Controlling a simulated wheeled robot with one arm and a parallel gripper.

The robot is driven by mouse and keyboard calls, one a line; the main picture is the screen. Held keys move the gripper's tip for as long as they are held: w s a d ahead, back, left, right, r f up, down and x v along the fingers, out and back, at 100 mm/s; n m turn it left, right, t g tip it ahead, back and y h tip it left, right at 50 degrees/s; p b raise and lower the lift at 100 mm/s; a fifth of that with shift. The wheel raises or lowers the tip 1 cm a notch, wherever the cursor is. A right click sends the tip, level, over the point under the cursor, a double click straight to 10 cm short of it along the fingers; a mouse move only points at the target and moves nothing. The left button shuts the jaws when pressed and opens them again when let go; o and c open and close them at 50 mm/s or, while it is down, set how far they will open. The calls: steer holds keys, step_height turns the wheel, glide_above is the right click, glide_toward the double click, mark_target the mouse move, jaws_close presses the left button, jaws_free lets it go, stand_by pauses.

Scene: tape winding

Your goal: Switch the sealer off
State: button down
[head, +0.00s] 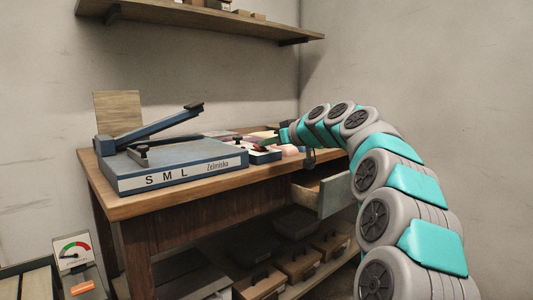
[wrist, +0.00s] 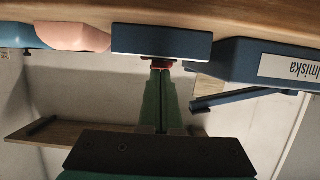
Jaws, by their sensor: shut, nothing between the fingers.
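A blue machine with a raised lever arm, probably the sealer (head: 180,165), sits on the wooden bench; its front reads "SML" and "Zelmiska". It also shows at the upper right of the wrist view (wrist: 240,62), where the scene is upside down. Beside it is a small blue box (wrist: 160,42), also visible in the head view (head: 263,156). A small red part (wrist: 161,68) shows on the box's face, possibly a switch; its position is unclear. My gripper (wrist: 160,73) is shut and empty, its tips at or very near the red part. Contact cannot be told.
A pink block (wrist: 72,36) and other small items lie beside the box. The bench (head: 150,203) has an open drawer (head: 335,193) at right and boxes on its lower shelf. A wall shelf (head: 200,20) hangs above.

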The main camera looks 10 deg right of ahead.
steer(key=shift+r, duration=0.2)
steer(key=shift+r+p, duration=0.35)
steer(key=shift+r, duration=0.3)
steer(key=shift+r, duration=0.3)
steer(key=r, duration=0.2)
steer(key=r+p, duration=0.1)
steer(key=r, duration=0.1)
steer(key=shift+s+d, duration=0.1)
steer(key=shift+s, duration=0.3)
steer(key=s+d+b, duration=0.1)
steer(key=s+d, duration=0.4)
steer(key=s, duration=0.3)
steer(key=shift+s+f, duration=0.2)
steer(key=shift+s, duration=0.05)
